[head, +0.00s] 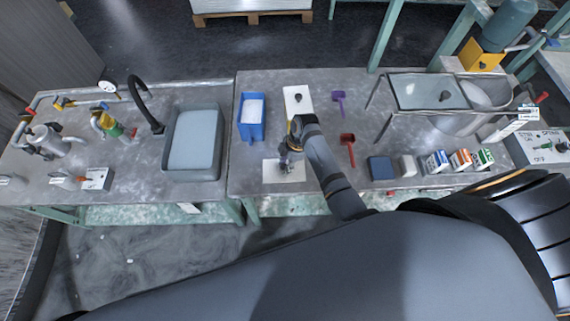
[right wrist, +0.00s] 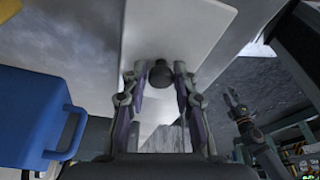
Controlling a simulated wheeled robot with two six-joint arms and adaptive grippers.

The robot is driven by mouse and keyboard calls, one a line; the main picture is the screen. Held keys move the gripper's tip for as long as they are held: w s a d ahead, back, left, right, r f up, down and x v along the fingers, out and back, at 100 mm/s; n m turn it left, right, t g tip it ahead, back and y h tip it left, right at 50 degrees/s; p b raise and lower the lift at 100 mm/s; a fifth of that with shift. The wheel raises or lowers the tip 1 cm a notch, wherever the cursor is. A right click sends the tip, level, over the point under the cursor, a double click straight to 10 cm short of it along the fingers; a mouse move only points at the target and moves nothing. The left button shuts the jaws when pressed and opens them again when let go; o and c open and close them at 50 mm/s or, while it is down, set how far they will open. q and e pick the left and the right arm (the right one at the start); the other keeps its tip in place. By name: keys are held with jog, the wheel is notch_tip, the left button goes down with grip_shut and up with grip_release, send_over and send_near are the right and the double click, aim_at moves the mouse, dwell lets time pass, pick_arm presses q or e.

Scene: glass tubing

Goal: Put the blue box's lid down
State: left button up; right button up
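The blue box (head: 251,131) stands open on the table, left of my right gripper; pale material shows inside. It also shows with its handle at the left of the right wrist view (right wrist: 28,118). The blue box's lid (head: 296,176) is a flat white plate near the table's front edge. In the right wrist view the lid (right wrist: 205,22) spreads out beyond the fingertips. My right gripper (head: 285,158) is closed around its dark knob (right wrist: 160,75). Whether the lid touches the table is unclear.
A purple scoop (head: 339,98) and a red scoop (head: 348,139) lie further right. A grey sink (head: 190,174) is left. A dark blue block (head: 381,168) and several small boxes line the front right.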

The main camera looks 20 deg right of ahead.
jog(key=shift+o, duration=1.3)
jog(key=shift+a, duration=0.1)
jog(key=v, duration=1.2)
jog(key=shift+r+p, duration=0.25)
jog(key=shift+p, duration=0.05)
